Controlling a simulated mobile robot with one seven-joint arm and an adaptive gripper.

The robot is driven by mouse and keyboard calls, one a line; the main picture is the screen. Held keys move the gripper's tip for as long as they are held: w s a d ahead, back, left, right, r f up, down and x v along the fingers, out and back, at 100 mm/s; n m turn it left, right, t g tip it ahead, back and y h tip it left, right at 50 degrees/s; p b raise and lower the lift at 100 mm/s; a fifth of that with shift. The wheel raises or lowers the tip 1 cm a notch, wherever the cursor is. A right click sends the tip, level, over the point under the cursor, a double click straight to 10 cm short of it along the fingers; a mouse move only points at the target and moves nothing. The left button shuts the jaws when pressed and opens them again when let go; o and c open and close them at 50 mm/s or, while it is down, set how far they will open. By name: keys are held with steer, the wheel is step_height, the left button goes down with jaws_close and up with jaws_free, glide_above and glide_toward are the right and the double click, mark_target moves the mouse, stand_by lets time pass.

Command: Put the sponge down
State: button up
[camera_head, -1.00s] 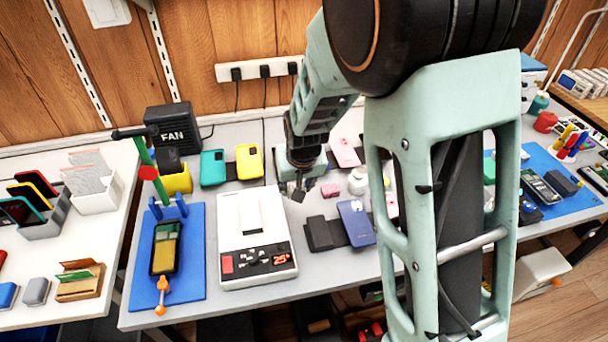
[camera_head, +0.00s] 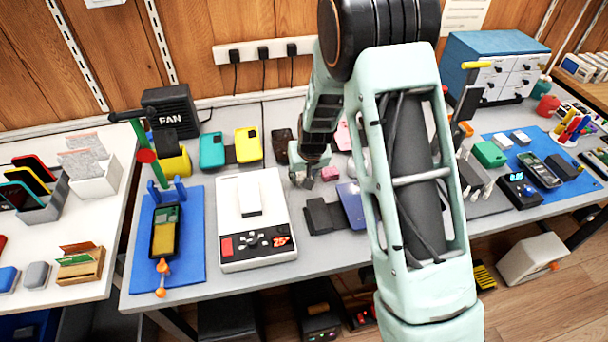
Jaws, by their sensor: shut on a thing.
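My gripper (camera_head: 304,181) hangs low over the back middle of the grey bench, just right of the white heating plate. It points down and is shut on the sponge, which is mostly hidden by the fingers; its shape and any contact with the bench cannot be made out.
A small pink block (camera_head: 330,173) lies right of my gripper. A black box (camera_head: 322,216) and a dark blue phone (camera_head: 350,204) lie in front. The white heating plate (camera_head: 270,254) stands left, with yellow (camera_head: 248,145) and teal (camera_head: 212,150) phones behind it.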

steer(key=shift+f, duration=0.15)
steer(key=o, duration=1)
steer(key=shift+r, duration=0.35)
steer(key=v, duration=1.1)
steer(key=shift+s+r+p, duration=0.25)
steer(key=shift+r+p, duration=0.1)
steer(key=shift+d, duration=0.15)
